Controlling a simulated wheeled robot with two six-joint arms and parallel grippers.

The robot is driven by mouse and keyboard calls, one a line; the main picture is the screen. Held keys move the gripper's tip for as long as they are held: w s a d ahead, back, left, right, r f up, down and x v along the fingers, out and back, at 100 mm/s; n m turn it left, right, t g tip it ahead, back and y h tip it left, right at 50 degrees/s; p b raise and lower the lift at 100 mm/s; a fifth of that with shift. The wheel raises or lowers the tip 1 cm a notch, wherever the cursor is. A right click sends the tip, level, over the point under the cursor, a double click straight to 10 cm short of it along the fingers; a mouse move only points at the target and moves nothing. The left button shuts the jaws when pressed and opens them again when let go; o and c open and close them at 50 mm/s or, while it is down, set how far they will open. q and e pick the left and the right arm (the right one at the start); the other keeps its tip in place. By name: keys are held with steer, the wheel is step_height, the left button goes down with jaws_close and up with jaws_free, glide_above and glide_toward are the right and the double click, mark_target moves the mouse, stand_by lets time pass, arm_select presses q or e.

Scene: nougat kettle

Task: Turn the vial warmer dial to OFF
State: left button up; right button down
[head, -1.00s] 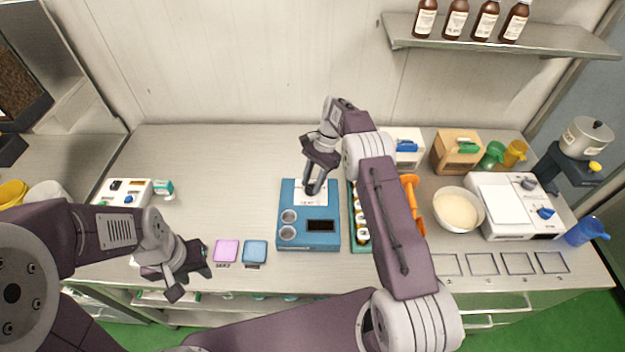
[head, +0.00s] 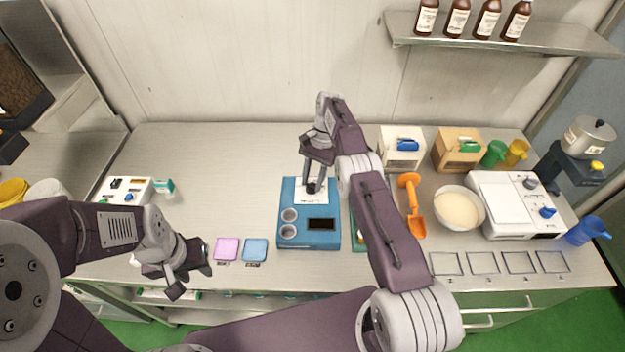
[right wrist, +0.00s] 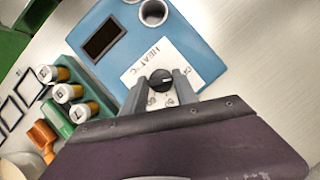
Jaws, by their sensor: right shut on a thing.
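The vial warmer (head: 290,194) is a blue box with two round wells and a dark display, standing on the bench. In the right wrist view the warmer (right wrist: 186,41) carries a white panel marked HEAT °C. Its black dial (right wrist: 161,80) sits on that panel, between my right fingertips. My right gripper (right wrist: 161,84) is shut on the dial; it also shows over the warmer in the head view (head: 314,186). The small scale lettering around the dial is partly hidden by the fingers. My left gripper (head: 192,281) is open and empty above the bench's front edge.
A green rack of orange vials (right wrist: 83,105) stands right beside the warmer. An orange scoop (head: 411,205), a bowl (head: 457,207) and a white device (head: 505,200) are to the right. Pink (head: 227,248) and blue (head: 255,250) pads lie left of the warmer.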

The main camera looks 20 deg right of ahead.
mark_target(312, 184)
steer(key=c, duration=0.9)
jaws_free()
steer(key=shift+c, duration=0.2)
steer(key=shift+r, duration=0.15)
steer(key=shift+r, duration=0.4)
step_height(312, 184, up, 4)
steer(key=shift+f+p, duration=0.1)
steer(key=shift+p, duration=0.85)
steer(key=f+b, duration=0.1)
steer(key=b, duration=0.2)
steer(key=shift+d+f, duration=0.15)
steer(key=shift+f, duration=0.1)
steer(key=s+d+b, duration=0.1)
steer(key=b, duration=0.6)
steer(key=shift+s+d+r, duration=0.1)
steer(key=shift+s+r, duration=0.1)
steer(key=shift+r, duration=0.2)
steer(key=s+d+r+b, duration=0.4)
steer(key=s+d+r, duration=0.2)
steer(key=s+r, duration=0.1)
steer(key=shift+s+d, duration=0.15)
steer(key=shift+d, duration=0.05)
